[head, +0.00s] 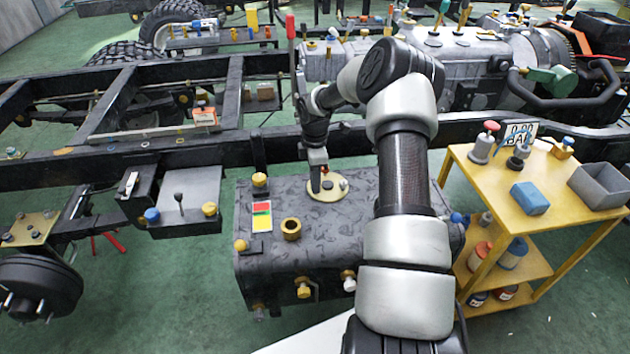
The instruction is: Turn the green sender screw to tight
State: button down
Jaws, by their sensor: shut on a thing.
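The round cream sender plate (327,194) lies on top of the dark tank (270,265), left of my arm. My gripper (317,186) points straight down at the left part of this plate. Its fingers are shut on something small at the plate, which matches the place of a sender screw. The green of the screw does not show; the fingers hide it. Small dark fittings stand on the plate just right of the fingers.
A yellow cart (520,215) stands at the right. A dark chassis rail (190,155) runs behind the tank.

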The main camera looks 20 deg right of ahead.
jog(key=m, duration=0.6)
jog(key=shift+m+p, duration=0.35)
jog(key=shift+m, duration=0.05)
jog(key=m, duration=1)
jog(key=shift+m, duration=1.9)
jog(key=c, duration=1.6)
grip_release()
jog(key=shift+o, duration=0.2)
